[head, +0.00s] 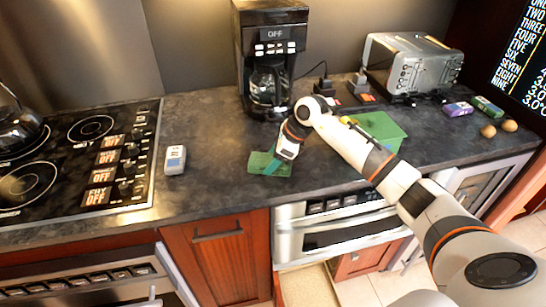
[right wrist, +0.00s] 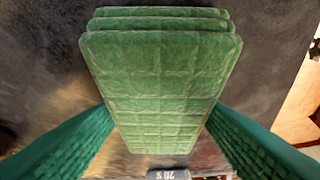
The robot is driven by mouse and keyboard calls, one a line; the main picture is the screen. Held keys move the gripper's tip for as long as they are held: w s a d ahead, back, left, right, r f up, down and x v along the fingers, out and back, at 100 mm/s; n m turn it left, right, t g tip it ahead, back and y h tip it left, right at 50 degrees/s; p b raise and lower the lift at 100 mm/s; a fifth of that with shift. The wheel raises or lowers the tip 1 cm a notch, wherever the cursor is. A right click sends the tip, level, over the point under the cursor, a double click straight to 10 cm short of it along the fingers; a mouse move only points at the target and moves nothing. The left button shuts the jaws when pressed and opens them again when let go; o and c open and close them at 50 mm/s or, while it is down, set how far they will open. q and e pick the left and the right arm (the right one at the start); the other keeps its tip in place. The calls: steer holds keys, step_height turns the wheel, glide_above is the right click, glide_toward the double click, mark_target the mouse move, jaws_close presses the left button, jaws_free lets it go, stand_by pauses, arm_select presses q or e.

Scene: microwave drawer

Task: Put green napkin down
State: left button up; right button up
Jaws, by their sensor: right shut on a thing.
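The green napkin (head: 257,161) is a folded, quilted stack over the dark counter, in front of the coffee maker. In the right wrist view the napkin (right wrist: 160,75) fills the middle, its layers showing at the far end. My right gripper (head: 271,168) points down at it with teal fingers. The fingers are shut on the napkin, one on each side of its near part. I cannot tell whether the napkin's underside touches the counter. My left gripper is not in view.
A black coffee maker (head: 270,55) stands behind. A small white device (head: 175,160) lies left, beside the stove (head: 85,150). A green box (head: 381,128) and a toaster oven (head: 412,65) are to the right. The counter's front edge (head: 225,211) is close; bare counter lies left of the napkin.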

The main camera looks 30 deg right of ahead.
steer(key=shift+f, duration=0.1)
steer(key=o, duration=1)
steer(key=shift+s+d+r, duration=0.1)
steer(key=shift+d+r, duration=0.05)
steer(key=shift+r, duration=0.25)
steer(key=b+v, duration=0.2)
steer(key=v, duration=0.9)
steer(key=shift+s+r+b, duration=0.1)
steer(key=shift+r+b, duration=0.1)
steer(key=shift+b, duration=0.2)
